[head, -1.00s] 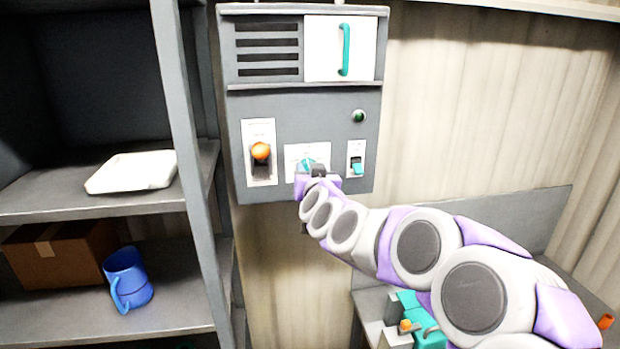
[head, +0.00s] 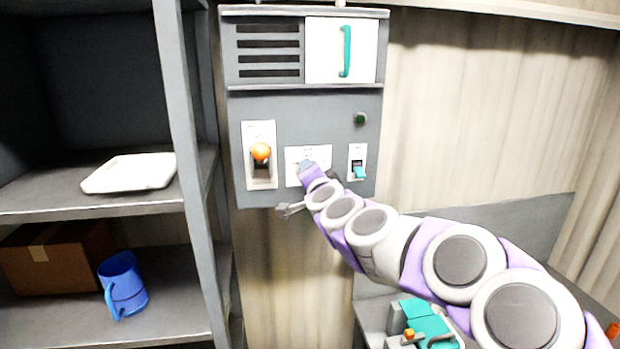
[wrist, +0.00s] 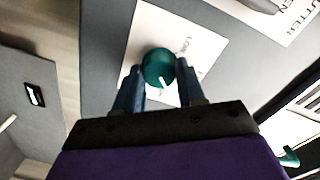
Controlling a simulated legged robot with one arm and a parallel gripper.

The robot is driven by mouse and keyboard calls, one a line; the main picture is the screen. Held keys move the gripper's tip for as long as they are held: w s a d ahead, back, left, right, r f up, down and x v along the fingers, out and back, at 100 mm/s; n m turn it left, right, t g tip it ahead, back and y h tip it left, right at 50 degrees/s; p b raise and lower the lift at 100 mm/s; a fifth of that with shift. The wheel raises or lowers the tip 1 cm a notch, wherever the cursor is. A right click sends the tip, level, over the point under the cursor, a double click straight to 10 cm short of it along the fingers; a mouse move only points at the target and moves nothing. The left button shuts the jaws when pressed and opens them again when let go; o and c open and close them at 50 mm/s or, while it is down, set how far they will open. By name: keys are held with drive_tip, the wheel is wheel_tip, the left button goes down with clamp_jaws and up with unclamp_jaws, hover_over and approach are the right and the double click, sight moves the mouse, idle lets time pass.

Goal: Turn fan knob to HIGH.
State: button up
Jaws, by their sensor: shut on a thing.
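The fan knob (wrist: 157,66) is a round teal knob with a white pointer mark on a white label plate (wrist: 205,45). In the wrist view the mark points towards the bottom of the picture, between the fingers. My gripper (wrist: 160,76) is shut on the knob, one dark finger on each side. In the head view my gripper (head: 306,168) is at the white knob plate (head: 322,154) on the grey control panel (head: 300,110) and hides most of the knob. The plate's small lettering is too blurred to read.
An orange-ball lever (head: 261,152) is left of the knob and a teal switch (head: 360,172) close to its right. A green lamp (head: 360,119) sits above the switch. A shelf (head: 180,120) with a white tray (head: 130,172) and blue mug (head: 122,285) stands left.

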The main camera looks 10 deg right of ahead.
drive_tip(key=shift+m+b, duration=0.3)
drive_tip(key=shift+m, duration=1.2)
drive_tip(key=shift+f, duration=0.15)
drive_tip(key=o, duration=0.9)
drive_tip(key=shift+s+d, duration=0.1)
drive_tip(key=shift+s, duration=0.05)
drive_tip(key=shift+o, duration=0.8)
drive_tip(key=shift+d, duration=0.1)
drive_tip(key=s+b, duration=0.1)
drive_tip(key=s, duration=1.6)
drive_tip(key=shift+d+r, duration=0.2)
drive_tip(key=shift+r, duration=0.1)
